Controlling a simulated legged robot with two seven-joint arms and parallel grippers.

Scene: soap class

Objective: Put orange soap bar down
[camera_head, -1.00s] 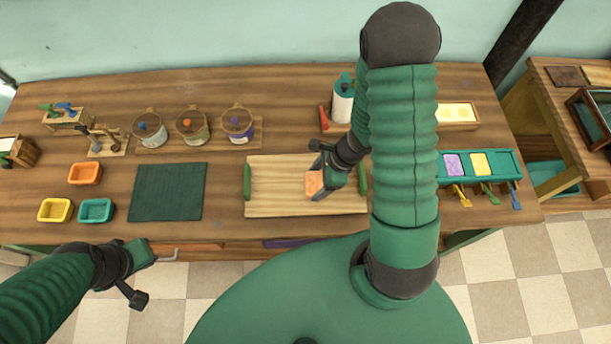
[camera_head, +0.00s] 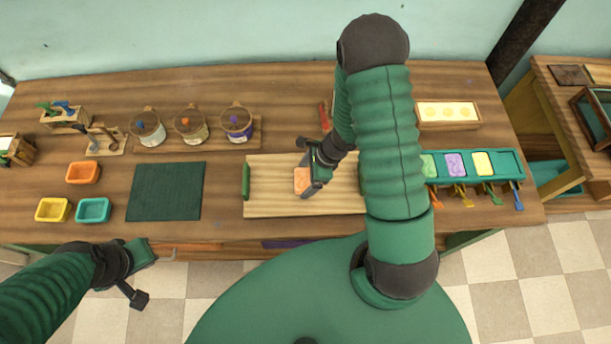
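The orange soap bar (camera_head: 301,180) is over the left-middle part of the pale wooden board (camera_head: 268,195) and looks low, on or just above it. My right gripper (camera_head: 308,178) is right at the bar, with dark finger parts by its right and upper sides. The grip is too small to tell whether the fingers still press on the bar. My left gripper (camera_head: 146,277) is open and empty in front of the table's near edge, its fingers apart.
A green bar (camera_head: 246,182) edges the board's left side. Left of it are a dark green mat (camera_head: 166,191), small trays (camera_head: 94,210) and lidded jars (camera_head: 237,121). A teal rack (camera_head: 508,165) with coloured bars stands right. My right arm hides the board's right end.

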